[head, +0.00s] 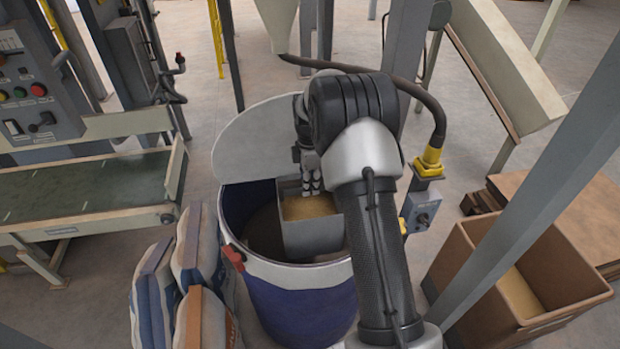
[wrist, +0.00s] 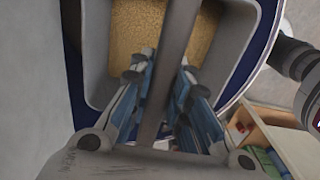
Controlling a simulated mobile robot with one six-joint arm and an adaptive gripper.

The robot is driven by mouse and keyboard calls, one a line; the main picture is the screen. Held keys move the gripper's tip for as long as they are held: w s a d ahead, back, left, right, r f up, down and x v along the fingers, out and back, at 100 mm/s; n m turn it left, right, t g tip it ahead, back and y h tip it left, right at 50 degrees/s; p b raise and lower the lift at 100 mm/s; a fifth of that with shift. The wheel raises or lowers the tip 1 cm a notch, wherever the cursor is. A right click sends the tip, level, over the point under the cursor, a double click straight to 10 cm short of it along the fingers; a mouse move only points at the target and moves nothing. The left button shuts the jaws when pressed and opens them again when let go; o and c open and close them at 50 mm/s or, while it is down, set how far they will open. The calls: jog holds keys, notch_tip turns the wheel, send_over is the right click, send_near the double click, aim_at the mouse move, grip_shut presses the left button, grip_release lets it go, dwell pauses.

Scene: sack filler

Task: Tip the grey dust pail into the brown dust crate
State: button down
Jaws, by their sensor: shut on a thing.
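The grey dust pail (head: 312,239) is box-shaped and holds tan grainy dust. It hangs or rests inside the mouth of a blue drum (head: 300,308); I cannot tell whether it touches the drum. My gripper (head: 311,185) is above the pail. In the wrist view my gripper (wrist: 163,72) is shut on the grey bar handle that crosses the pail (wrist: 235,38). The pail looks about level. The brown dust crate (head: 570,275) stands open on the floor at the right, with some tan material inside. A slanting grey post hides part of it.
The drum's round grey lid (head: 250,140) stands raised behind it. Filled sacks (head: 200,265) stand left of the drum. A grey post (head: 540,185) crosses between drum and crate. A conveyor (head: 90,190) is at the left; a hose (head: 430,105) hangs behind my arm.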

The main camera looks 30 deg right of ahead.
jog(key=shift+r+p, duration=0.2)
jog(key=shift+p, duration=1.05)
jog(key=shift+s+f+p, duration=0.1)
jog(key=shift+f+p, duration=0.25)
jog(key=shift+p, duration=0.55)
notch_tip(320, 180, up, 16)
jog(key=p, duration=1)
jog(key=s+a+r+b, duration=0.1)
jog(key=s+a+b, duration=0.1)
jog(key=s, duration=0.9)
jog(key=shift+s+a, duration=0.25)
jog(key=shift+a, duration=0.45)
jog(key=shift+r, duration=0.1)
